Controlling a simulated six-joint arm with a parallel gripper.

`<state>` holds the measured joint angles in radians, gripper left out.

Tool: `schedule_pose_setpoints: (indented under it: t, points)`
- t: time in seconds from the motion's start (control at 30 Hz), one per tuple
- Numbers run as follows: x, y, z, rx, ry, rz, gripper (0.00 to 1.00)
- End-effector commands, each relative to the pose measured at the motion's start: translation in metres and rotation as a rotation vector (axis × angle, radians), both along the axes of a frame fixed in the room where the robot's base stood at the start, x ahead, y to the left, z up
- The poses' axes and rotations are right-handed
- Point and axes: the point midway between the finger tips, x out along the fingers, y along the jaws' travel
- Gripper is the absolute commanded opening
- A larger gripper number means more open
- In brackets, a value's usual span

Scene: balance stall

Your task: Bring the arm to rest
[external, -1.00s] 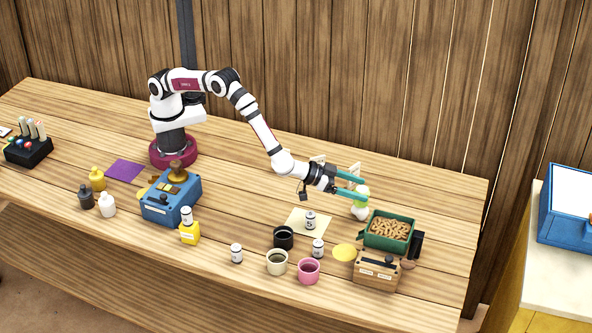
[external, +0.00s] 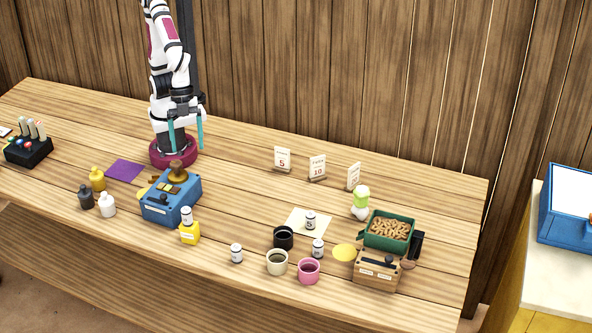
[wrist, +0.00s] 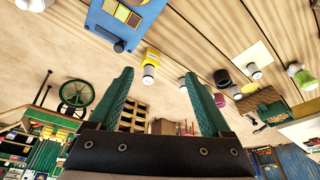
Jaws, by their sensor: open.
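My gripper (external: 186,135) hangs close in front of my base at the left back of the table, its two teal fingers pointing down and spread apart. In the wrist view my gripper (wrist: 160,95) shows its fingers wide apart with nothing between them. My arm is folded upright above its base, and its top runs out of the external view. The gripper is above and behind the blue box (external: 170,198), apart from it.
Number cards (external: 317,168) stand at the back. The table (external: 240,180) right of my base is clear.

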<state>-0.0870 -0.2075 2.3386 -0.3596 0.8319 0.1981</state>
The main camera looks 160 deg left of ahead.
Motion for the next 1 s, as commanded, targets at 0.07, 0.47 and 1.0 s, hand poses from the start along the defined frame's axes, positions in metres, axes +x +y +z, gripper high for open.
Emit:
schedule_pose_setpoints:
  t: [0.07,0.47,1.0]
  points:
    - [-0.072,0.003,-0.001,0.095,0.138,-0.115,0.82]
    - [-0.16,0.031,-0.004,0.263,0.34,-0.224,0.82]
    - [-0.16,0.031,-0.004,0.262,0.339,-0.223,0.82]
